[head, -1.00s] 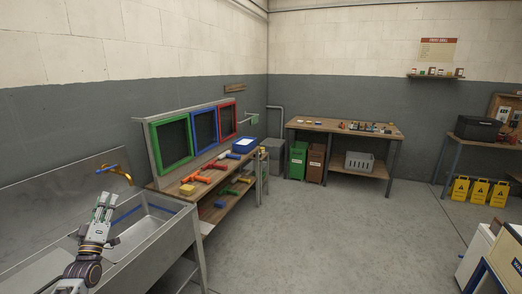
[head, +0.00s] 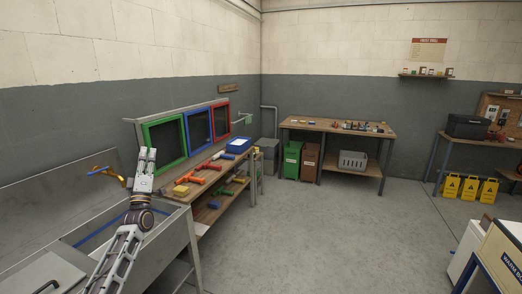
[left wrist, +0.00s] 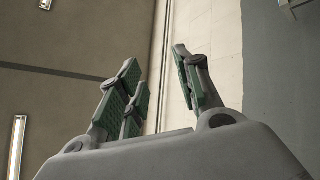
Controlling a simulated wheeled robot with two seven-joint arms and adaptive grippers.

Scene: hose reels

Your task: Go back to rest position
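My left gripper (head: 147,161) is raised over the right end of the steel sink (head: 184,226), pointing up and away in the head view. In the left wrist view its green-padded fingers (left wrist: 158,88) stand apart with nothing between them. Behind them are only wall and ceiling. My right gripper is in neither view.
A tap with a blue handle (head: 103,171) is left of the gripper. A wooden bench (head: 208,195) with colored frames and squeegees stands beyond the sink. A table (head: 337,126) stands at the back. The floor (head: 330,225) in the middle is clear.

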